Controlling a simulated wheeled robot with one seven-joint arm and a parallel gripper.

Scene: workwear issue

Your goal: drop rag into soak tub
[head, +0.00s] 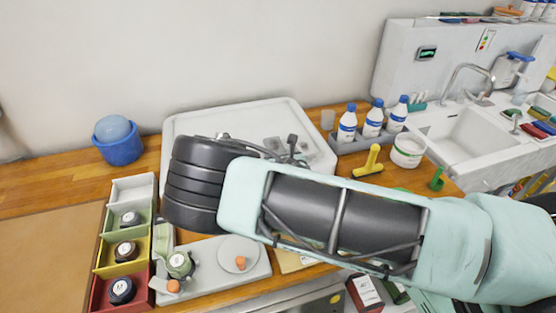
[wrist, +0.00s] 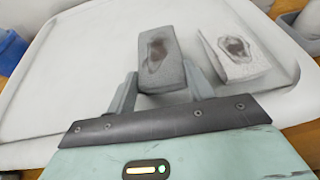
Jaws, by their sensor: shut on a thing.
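My gripper (wrist: 160,82) is shut on a grey folded rag (wrist: 158,48) with a dark brown stain, seen in the wrist view. A paler stained cloth (wrist: 232,48) lies just right of it, apart from it. Both are over the floor of a wide, shallow white tub (wrist: 60,90), which also shows in the head view (head: 192,124). I cannot tell whether the held rag touches the tub floor. In the head view my arm hides the tub's front and most of the gripper. No other vessel is clearly marked as the soak tub.
A blue pot with a ball (head: 118,150) stands left of the tub. Colored compartments (head: 106,253) are front left.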

